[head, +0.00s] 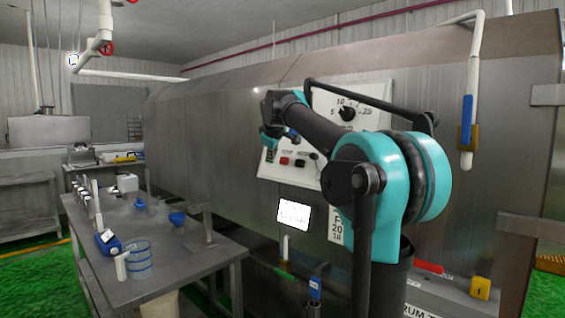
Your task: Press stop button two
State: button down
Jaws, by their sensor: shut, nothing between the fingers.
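A white control panel (291,174) is on the side of the large steel drum housing. A red button (284,161) sits on it under a small label that seems to read STOP. A dark button (300,163) is just right of it. My gripper (290,134) is small and dark at the far end of my arm, just above the panel in the picture. It looks shut and empty. I see no contact with the red button, but the depth gap is hard to judge. My arm covers the panel's right part. I cannot read a number on the button.
A dial plate (326,103) is above the panel, partly behind my arm. A steel table (200,262) with a blue-banded beaker (138,262) and blue funnels stands at left. A white pipe with a blue-handled valve (467,115) hangs at right. Green floor shows at left.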

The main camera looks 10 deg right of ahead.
aim_at(279, 162)
jog(key=shift+w+d+f, duration=0.25)
jog(key=shift+w+d, duration=0.15)
jog(key=shift+d, duration=0.15)
jog(key=shift+w+d+f, duration=0.25)
jog(key=shift+w+d, duration=0.15)
jog(key=shift+d, duration=0.15)
jog(key=shift+w+d, duration=0.1)
jog(key=shift+d, duration=0.05)
dwell(0.7)
jog(key=shift+w+d+f, duration=0.1)
jog(key=shift+w+d, duration=0.05)
jog(key=shift+w+d+f, duration=0.2)
jog(key=shift+w+d, duration=0.05)
jog(key=shift+d, duration=0.2)
dwell(0.9)
jog(key=shift+a, duration=0.1)
jog(key=shift+s+a+r, duration=0.3)
jog(key=shift+s+a, duration=0.2)
jog(key=shift+a, duration=0.1)
dwell(0.4)
jog(key=shift+s+a+r, duration=0.3)
jog(key=shift+s+a, duration=0.15)
jog(key=shift+a, duration=0.2)
jog(key=shift+s+a+r, duration=0.3)
jog(key=shift+s+a, duration=0.2)
jog(key=shift+a, duration=0.15)
jog(key=shift+s+a+r, duration=0.3)
jog(key=shift+s+a, duration=0.15)
jog(key=shift+a, duration=0.2)
